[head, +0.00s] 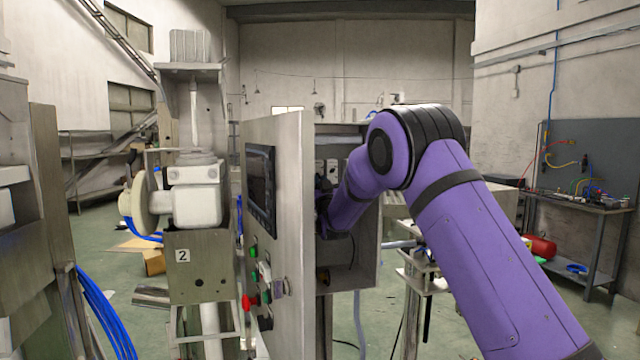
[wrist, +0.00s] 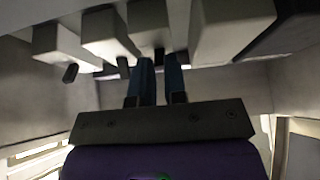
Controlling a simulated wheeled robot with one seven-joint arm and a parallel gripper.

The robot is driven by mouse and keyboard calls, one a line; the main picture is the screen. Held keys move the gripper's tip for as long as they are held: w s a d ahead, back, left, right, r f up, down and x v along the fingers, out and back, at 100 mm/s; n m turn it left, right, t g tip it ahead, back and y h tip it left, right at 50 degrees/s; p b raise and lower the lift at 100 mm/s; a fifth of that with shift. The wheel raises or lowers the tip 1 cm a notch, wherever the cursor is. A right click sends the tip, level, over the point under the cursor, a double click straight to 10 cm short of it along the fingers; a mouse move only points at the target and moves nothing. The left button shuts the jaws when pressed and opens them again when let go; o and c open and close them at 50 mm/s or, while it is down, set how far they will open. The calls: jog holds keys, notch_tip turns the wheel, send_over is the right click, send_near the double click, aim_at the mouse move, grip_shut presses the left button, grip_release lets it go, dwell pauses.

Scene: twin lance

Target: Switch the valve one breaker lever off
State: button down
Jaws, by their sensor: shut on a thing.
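My gripper (wrist: 160,66) reaches up to a row of white breakers in the wrist view. Its two narrow blue-grey fingers are shut on a small dark breaker lever (wrist: 159,54) under a white breaker block (wrist: 148,22). No label is readable, so I cannot tell which breaker is valve one. Two more blocks stand to its left, with dark levers (wrist: 70,73) below them. A larger white block (wrist: 230,30) is to the right. In the head view my purple arm enters the open electrical cabinet (head: 350,283); the gripped lever is hidden there.
The cabinet's open door (head: 288,170) stands left of my arm, carrying a dark screen (head: 260,188) and several buttons. A valve unit marked 2 (head: 195,205) stands farther left. Cabinet walls close in around my gripper. A workbench (head: 585,200) is at the right.

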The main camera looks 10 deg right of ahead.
jog(key=c, duration=1.2)
grip_release()
jog(key=shift+o, duration=0.2)
jog(key=shift+f, duration=0.1)
jog(key=v, duration=1)
jog(key=shift+s+f, duration=0.2)
jog(key=shift+s, duration=0.1)
jog(key=shift+r, duration=0.1)
